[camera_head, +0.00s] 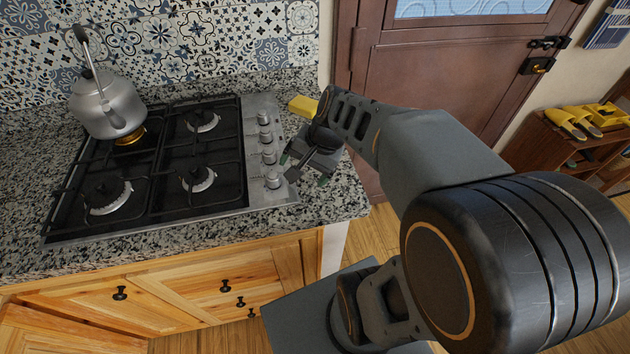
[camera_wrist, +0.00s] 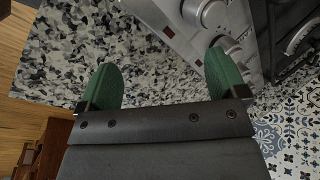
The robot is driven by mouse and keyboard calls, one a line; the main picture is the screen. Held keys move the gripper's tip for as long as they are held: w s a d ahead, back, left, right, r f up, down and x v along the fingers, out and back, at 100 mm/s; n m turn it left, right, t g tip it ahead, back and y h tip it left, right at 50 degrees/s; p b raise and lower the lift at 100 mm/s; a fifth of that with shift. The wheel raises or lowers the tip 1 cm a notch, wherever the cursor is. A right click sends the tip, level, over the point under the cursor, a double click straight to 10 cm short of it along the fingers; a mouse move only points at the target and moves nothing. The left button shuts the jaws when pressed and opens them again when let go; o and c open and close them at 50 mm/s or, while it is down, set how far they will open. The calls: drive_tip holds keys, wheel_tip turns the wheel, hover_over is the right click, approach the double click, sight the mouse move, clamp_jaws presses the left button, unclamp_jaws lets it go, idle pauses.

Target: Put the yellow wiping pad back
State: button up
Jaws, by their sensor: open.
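The yellow wiping pad (camera_head: 302,105) lies on the granite counter, to the right of the stove's far right corner, in the head view. Part of it is hidden behind my arm. My gripper (camera_head: 306,177) is over the counter beside the stove knobs, nearer the front edge than the pad. In the wrist view its two green fingertips (camera_wrist: 162,82) are spread apart with nothing between them, over speckled granite. The pad does not show in the wrist view.
The black gas stove (camera_head: 160,165) fills most of the counter, with a metal kettle (camera_head: 105,103) at its back left. A bare granite strip (camera_head: 340,190) runs right of the stove. A wooden shelf (camera_head: 555,140) with yellow slippers stands at the far right.

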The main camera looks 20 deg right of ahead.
drive_tip(key=s+n+h, duration=0.1)
drive_tip(key=n, duration=0.1)
drive_tip(key=s+n+h, duration=0.1)
drive_tip(key=s+n, duration=0.3)
drive_tip(key=n, duration=0.1)
drive_tip(key=shift+a+f+h, duration=0.25)
drive_tip(key=shift+a+h, duration=0.1)
drive_tip(key=shift+h, duration=0.05)
drive_tip(key=shift+s+d+n+h, duration=0.15)
drive_tip(key=shift+s+n+h, duration=0.25)
drive_tip(key=shift+n, duration=0.5)
drive_tip(key=w+p+v, duration=0.1)
drive_tip(key=p+v, duration=0.4)
drive_tip(key=v, duration=0.1)
drive_tip(key=shift+w+r+t, duration=0.25)
drive_tip(key=shift+t, duration=0.15)
